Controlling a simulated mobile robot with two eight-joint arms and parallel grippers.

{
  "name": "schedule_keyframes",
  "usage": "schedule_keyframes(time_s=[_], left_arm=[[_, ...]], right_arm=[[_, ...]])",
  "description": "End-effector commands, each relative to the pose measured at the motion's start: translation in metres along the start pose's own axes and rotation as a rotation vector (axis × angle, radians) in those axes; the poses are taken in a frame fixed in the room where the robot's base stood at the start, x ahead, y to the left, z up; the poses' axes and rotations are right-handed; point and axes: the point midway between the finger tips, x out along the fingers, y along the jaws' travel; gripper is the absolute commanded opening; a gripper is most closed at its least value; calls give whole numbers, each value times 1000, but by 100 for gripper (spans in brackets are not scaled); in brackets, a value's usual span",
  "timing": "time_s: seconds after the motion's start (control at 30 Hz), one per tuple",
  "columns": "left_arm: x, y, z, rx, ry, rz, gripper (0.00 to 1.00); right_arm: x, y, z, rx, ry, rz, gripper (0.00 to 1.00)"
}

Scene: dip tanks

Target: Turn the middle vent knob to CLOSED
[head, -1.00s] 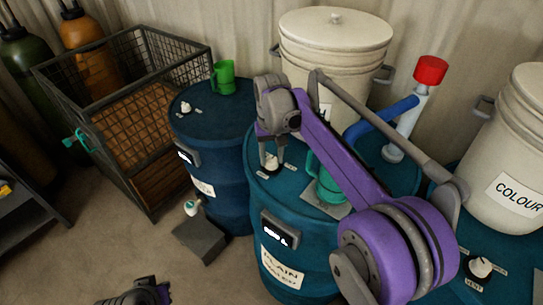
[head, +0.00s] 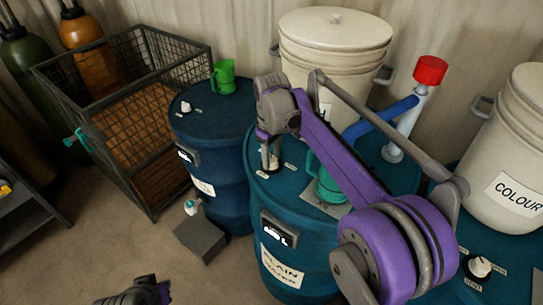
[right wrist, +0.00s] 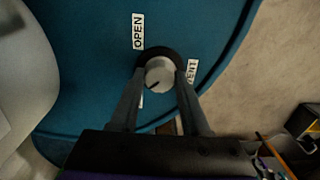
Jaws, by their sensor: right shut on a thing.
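The middle vent knob (right wrist: 160,72) is a light grey dial on a dark round base, set in the lid of the blue middle drum (head: 286,207). My right gripper (right wrist: 158,80) is shut on it, one finger on each side. In the head view the same gripper (head: 270,165) points down at the lid and mostly hides the knob. The knob's dark pointer mark faces the lower left in the right wrist view. The OPEN label (right wrist: 138,30) is above left; another label beside the left finger is mostly covered. My left gripper (head: 148,292) is partly in view at the bottom.
A green mug (head: 223,76) and a white knob (head: 186,107) are on the left drum. A green jug (head: 325,185) stands behind my right arm on the middle drum. The right drum has another knob (head: 480,267). A wire crate (head: 145,190) stands at left.

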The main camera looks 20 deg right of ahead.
Motion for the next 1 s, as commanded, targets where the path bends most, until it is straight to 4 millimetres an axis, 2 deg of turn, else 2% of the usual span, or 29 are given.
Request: schedule_keyframes(time_s=[0.57,0.6,0.7,0.73,1.0], left_arm=[[0,0,0,0,0,0,0],[0,0,0,0,0,0,0],[0,0,0,0,0,0,0],[0,0,0,0,0,0,0],[0,0,0,0,0,0,0]], right_arm=[[0,0,0,-29,0,0,0],[0,0,0,-29,0,0,53],[0,0,0,-28,0,0,71],[0,0,0,-28,0,0,76],[0,0,0,-28,0,0,76]])
